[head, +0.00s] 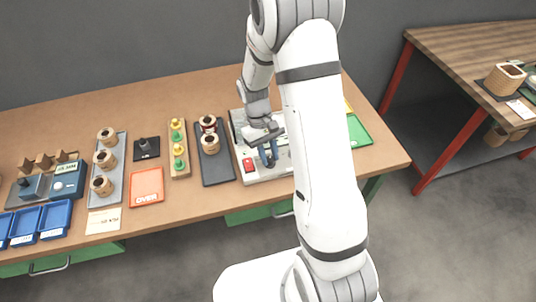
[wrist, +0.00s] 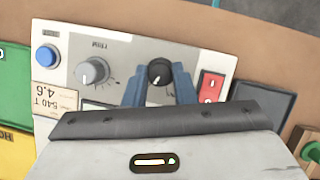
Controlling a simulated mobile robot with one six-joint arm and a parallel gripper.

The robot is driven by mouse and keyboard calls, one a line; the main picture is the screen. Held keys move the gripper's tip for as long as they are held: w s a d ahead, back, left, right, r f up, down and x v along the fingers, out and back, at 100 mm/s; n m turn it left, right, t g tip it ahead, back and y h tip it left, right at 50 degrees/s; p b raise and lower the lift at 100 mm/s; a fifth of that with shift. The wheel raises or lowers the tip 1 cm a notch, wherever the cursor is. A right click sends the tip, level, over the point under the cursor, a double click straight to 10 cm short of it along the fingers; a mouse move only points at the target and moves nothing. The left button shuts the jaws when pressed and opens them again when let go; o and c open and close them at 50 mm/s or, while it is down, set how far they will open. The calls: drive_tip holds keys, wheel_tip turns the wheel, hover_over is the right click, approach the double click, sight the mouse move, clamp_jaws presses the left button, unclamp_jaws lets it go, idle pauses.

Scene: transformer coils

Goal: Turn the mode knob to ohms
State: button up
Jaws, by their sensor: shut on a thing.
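The light panel (head: 262,176) lies on the bench in the head view, below my gripper (head: 268,156). In the wrist view the panel (wrist: 125,52) carries a black knob (wrist: 159,69) with a white mark toward its lower left. My gripper (wrist: 166,86) is shut on this black knob, one blue finger at each side. The fingers and palm hide the knob's lower surroundings, and I cannot read its scale. A larger grey knob (wrist: 92,71) is to its left, with an upside-down label above it that looks like TRIM.
A red rocker switch (wrist: 211,86) is close to the right finger. A blue button (wrist: 46,57) and a paper tag (wrist: 56,97) are at the panel's left. A dark tray (head: 217,170) with coils stands left of the panel, and a green mat (head: 358,132) lies at right.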

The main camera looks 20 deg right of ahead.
drive_tip(key=shift+m+y, duration=0.3)
drive_tip(key=shift+m, duration=0.5)
drive_tip(key=o, duration=1)
drive_tip(key=v, duration=0.8)
drive_tip(key=shift+b, duration=0.35)
drive_tip(key=shift+d+f, duration=0.1)
